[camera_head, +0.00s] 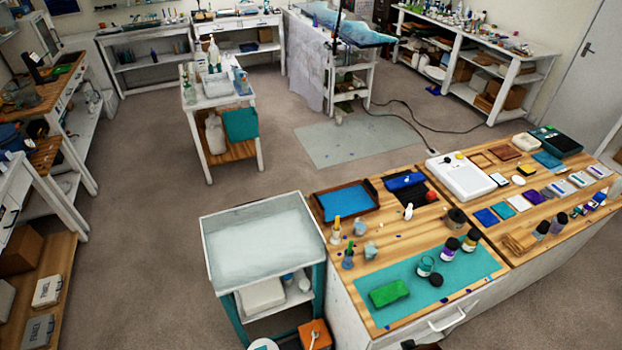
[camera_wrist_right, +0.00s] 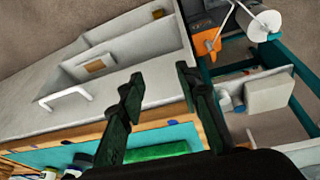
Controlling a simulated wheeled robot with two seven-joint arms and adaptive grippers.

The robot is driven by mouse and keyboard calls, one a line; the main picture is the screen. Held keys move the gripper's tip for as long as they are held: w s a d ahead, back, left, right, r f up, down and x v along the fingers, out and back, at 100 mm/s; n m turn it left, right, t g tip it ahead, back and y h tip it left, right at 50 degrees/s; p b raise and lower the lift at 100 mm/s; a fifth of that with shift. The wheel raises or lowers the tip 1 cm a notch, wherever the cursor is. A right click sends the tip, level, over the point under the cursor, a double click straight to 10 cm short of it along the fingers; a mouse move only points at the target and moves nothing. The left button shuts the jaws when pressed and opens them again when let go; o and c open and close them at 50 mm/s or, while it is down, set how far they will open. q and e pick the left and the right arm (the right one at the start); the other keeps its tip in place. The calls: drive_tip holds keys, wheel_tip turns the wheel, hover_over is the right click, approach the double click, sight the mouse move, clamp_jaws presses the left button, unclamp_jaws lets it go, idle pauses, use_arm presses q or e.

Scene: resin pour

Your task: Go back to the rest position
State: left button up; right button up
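My right gripper (camera_wrist_right: 159,78) shows in the right wrist view. Its two dark fingers are spread apart with nothing between them. Beyond the fingers is a white compartmented drawer or box with a white handle (camera_wrist_right: 65,95). The green block (camera_wrist_right: 157,152) on the teal mat shows low in that view, behind and between the fingers. No touch between fingers and worktop shows. My left gripper is in neither view.
The wooden-topped workbench (camera_head: 408,222) carries the teal mat (camera_head: 465,268), green block (camera_head: 389,292), several bottles and a white scale-like device (camera_head: 460,178). A white-topped cart (camera_head: 262,243) stands beside it. An orange box (camera_head: 315,335) is below. Open floor (camera_head: 140,240) lies left.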

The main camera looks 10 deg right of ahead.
drive_tip(key=s+a+f+g+b, duration=0.1)
drive_tip(key=s+f+b, duration=0.2)
drive_tip(key=f, duration=2.7)
drive_tip(key=s+f+n+g+b, duration=0.1)
drive_tip(key=s+f+b, duration=0.2)
drive_tip(key=s+f, duration=1.6)
drive_tip(key=shift+s+a+f+g+y, duration=0.15)
drive_tip(key=shift+f+g+y, duration=0.15)
drive_tip(key=shift+f, duration=0.2)
